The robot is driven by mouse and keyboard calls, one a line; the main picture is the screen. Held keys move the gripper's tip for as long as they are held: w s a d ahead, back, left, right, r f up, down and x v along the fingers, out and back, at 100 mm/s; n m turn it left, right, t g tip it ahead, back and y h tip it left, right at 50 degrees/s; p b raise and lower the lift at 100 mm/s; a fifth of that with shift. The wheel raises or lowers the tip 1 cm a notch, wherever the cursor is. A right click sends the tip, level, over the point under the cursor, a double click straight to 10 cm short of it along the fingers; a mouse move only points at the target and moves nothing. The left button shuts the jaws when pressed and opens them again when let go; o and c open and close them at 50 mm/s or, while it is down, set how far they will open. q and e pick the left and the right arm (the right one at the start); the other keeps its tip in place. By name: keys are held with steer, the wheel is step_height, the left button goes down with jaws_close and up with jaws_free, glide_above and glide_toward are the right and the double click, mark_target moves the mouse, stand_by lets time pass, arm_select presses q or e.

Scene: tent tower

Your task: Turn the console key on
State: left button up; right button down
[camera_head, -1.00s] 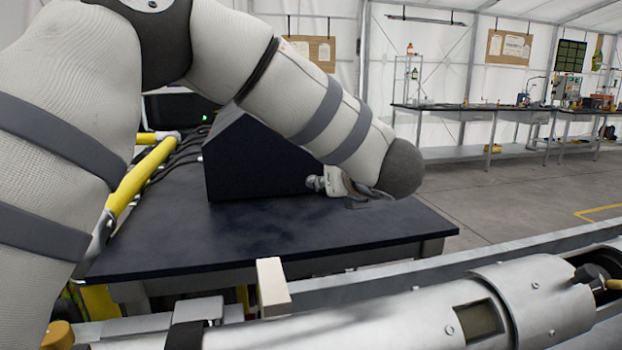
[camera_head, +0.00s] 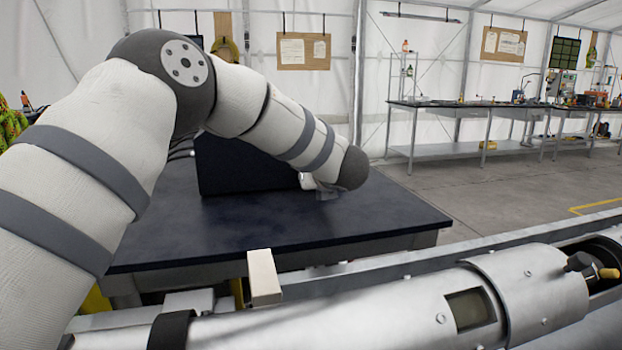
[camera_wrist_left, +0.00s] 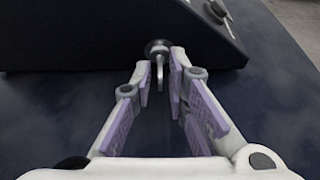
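The console is a dark, slant-topped box (camera_head: 235,168) on the dark table, partly behind my left arm in the head view. Its lower front face (camera_wrist_left: 75,40) fills the top of the left wrist view. A small metal key (camera_wrist_left: 159,68) sticks out of a round lock (camera_wrist_left: 157,47) low on that face. My left gripper (camera_wrist_left: 160,78) has purple pads standing on either side of the key, with a visible gap. In the head view the left gripper (camera_head: 328,192) is small and mostly hidden by the wrist. My right gripper is out of view.
The dark tabletop (camera_head: 300,225) is clear in front of the console. A large silver cylinder (camera_head: 400,310) lies along the near side, with a pale block (camera_head: 263,275) behind it. Workbenches (camera_head: 470,105) stand far back.

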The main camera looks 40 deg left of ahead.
arm_select(q)
jaws_close()
steer(key=shift+w+d+m+g+y, duration=0.1)
steer(key=shift+w+m+g+y, duration=0.05)
steer(key=shift+m+g+y, duration=0.55)
steer(key=shift+w+d+m+g+y, duration=0.1)
steer(key=shift+m+g+y, duration=0.45)
steer(key=shift+m, duration=1.05)
steer(key=o, duration=0.5)
jaws_free()
